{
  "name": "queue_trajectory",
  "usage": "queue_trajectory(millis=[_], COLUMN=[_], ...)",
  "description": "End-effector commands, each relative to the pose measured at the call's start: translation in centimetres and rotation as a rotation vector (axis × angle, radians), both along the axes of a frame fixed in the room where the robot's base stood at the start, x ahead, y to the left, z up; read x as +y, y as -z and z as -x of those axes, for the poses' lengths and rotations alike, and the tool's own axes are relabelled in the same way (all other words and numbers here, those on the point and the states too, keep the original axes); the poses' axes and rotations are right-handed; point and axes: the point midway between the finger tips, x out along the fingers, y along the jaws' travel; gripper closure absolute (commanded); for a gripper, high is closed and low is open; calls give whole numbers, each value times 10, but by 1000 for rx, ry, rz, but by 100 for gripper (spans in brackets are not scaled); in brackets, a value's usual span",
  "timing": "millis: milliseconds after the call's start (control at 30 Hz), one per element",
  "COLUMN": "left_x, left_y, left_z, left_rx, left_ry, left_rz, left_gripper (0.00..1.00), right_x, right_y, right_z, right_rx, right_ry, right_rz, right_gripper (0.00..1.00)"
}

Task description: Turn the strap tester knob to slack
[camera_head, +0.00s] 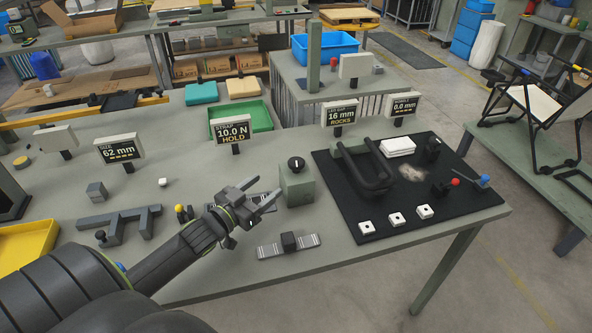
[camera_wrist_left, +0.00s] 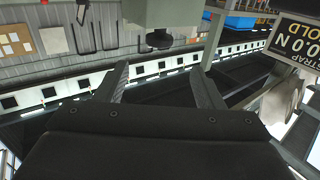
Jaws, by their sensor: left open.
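The strap tester is a grey-green box (camera_head: 297,188) on the bench with a black round knob (camera_head: 296,164) bearing a white mark on its face. The sign behind it (camera_head: 233,133) reads "STRAP 10.0 N HOLD". My left gripper (camera_head: 265,190) is open and empty, just left of the box and apart from it, its fingers pointing toward it. In the left wrist view the picture is upside down; the box (camera_wrist_left: 172,12) and dark knob (camera_wrist_left: 158,40) show at top centre, beyond the open fingers (camera_wrist_left: 162,84). My right gripper is in neither view.
A black mat (camera_head: 440,205) with a bent black tube frame (camera_head: 365,170) and white blocks lies to the right. A striped strip with a dark block (camera_head: 289,241) lies in front of the tester. A green tray (camera_head: 258,108) and several signs stand behind. A grey bracket (camera_head: 120,222) lies left.

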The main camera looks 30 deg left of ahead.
Motion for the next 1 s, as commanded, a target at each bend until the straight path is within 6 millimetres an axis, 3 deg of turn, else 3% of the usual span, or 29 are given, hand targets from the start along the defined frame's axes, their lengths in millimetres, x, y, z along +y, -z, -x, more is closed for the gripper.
queue_trajectory(millis=[33, 233, 433, 800, 1000], left_x=[-1, -4, -7, -14, -15], left_y=[5, 5, 4, 0, 0], left_z=[-5, -19, -50, -110, -128], left_rx=[-3, -3, -4, -2, -1], left_ry=[2, 5, 5, 3, 2], left_rz=[-2, -3, 0, 2, 0], left_gripper=[38, 38, 38, 38, 38], right_x=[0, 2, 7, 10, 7], right_y=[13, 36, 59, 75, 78], right_z=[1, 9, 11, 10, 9], right_rx=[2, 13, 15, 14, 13], right_ry=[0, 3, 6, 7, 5], right_rz=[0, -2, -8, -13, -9], right_gripper=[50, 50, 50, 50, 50])
